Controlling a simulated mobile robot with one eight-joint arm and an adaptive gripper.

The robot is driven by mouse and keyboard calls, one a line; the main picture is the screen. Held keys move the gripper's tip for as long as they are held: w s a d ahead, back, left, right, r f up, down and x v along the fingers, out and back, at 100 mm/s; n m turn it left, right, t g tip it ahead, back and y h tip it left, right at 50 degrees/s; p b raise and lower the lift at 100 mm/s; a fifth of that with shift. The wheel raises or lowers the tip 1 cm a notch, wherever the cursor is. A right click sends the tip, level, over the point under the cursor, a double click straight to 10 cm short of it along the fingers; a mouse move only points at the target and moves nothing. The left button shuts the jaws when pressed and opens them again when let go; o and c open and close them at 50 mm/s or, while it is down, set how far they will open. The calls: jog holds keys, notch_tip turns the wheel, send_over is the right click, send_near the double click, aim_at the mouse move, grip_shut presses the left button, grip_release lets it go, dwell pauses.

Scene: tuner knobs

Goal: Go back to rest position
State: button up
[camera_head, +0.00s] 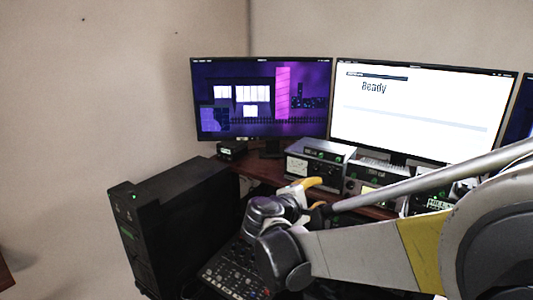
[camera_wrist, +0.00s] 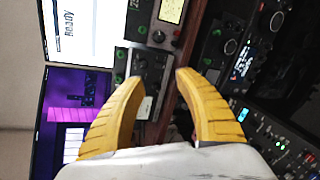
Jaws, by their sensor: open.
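My gripper (camera_wrist: 157,100) shows in the wrist view as two yellow fingers spread apart with nothing between them. In the head view my gripper (camera_head: 318,193) is partly hidden by my own wrist, with one yellow finger clear in front of the tuner boxes. The tuner box (camera_head: 312,163) with a meter and knobs stands on the desk under the monitors. In the wrist view a tuner box with a pale meter (camera_wrist: 144,106) lies beyond and between the fingertips. I see no contact between the fingers and it.
A purple-screen monitor (camera_head: 235,100) and a white monitor reading "Ready" (camera_head: 420,112) stand behind the boxes. A black cabinet (camera_head: 180,225) stands left of the desk. A mixing panel (camera_head: 235,272) lies below my wrist. The wall side at left is clear.

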jog(key=s+d+f+m+g+y, duration=0.2)
jog(key=s+d+m, duration=0.15)
jog(key=s, duration=0.45)
jog(key=s+d+f+m+g+y, duration=0.25)
jog(key=s+m, duration=0.25)
jog(key=s, duration=0.3)
jog(key=s+a+f+m+y, duration=0.1)
jog(key=s+a+m+y, duration=0.1)
jog(key=s, duration=0.4)
jog(key=s+a+f+m+y, duration=0.2)
jog(key=s+m+y, duration=0.1)
jog(key=s, duration=0.3)
jog(key=shift+s+f+m, duration=0.3)
jog(key=shift+s+m, duration=0.05)
jog(key=shift+m, duration=0.4)
jog(key=shift+o, duration=0.6)
